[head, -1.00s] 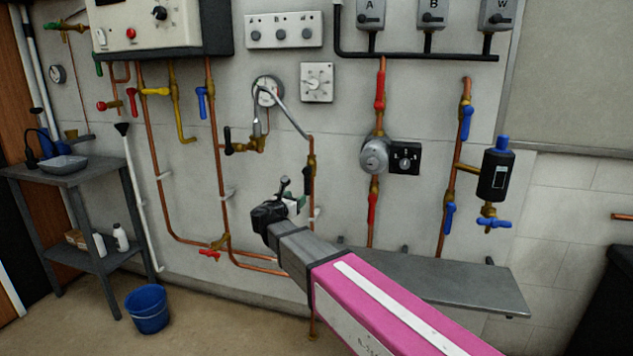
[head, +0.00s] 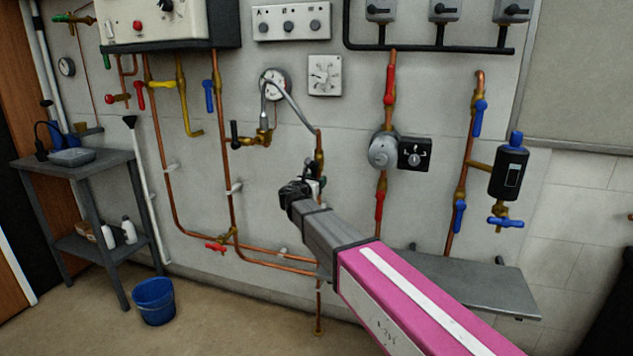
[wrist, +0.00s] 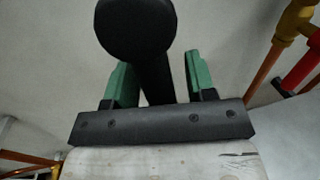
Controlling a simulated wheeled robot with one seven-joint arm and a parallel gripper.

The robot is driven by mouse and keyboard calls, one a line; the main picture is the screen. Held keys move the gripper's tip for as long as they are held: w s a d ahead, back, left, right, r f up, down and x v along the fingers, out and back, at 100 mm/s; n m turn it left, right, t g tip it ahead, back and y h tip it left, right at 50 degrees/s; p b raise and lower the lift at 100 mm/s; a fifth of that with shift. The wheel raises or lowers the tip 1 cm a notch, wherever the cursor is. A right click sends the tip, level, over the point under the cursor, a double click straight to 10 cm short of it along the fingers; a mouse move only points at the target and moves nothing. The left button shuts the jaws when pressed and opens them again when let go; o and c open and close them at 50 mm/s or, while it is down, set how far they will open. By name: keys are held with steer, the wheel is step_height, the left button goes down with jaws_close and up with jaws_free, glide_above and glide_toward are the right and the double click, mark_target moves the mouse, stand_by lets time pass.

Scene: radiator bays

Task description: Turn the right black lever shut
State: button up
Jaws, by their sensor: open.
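The right black lever (wrist: 136,28) shows large in the wrist view, with a round end and a bar running down between my fingers. In the head view it is mostly hidden by my gripper, on the copper pipe under the grey hose's right end. My gripper (head: 319,182) is in front of that pipe. In the wrist view its two green fingers (wrist: 160,82) are apart, one on each side of the bar; I cannot tell whether either touches it. The left black lever (head: 235,135) hangs upright beside its brass valve.
A round grey pump (head: 383,150) with a black box (head: 415,154) and red levers (head: 389,88) is right of my gripper. A grey bench (head: 480,288) stands below right. A blue bucket (head: 154,300) is on the floor at left.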

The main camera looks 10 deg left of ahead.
steer(key=shift+w, duration=0.2)
jaws_close()
steer(key=a+r+m+g+y, duration=0.1)
steer(key=a+r+m+y, duration=0.2)
steer(key=m, duration=1.2)
steer(key=shift+w+a+r+m+g+y, duration=0.2)
steer(key=shift+a+r+m+g+y, duration=0.15)
steer(key=shift+a+r, duration=1.15)
steer(key=shift+a+f, duration=0.15)
steer(key=shift+a, duration=0.05)
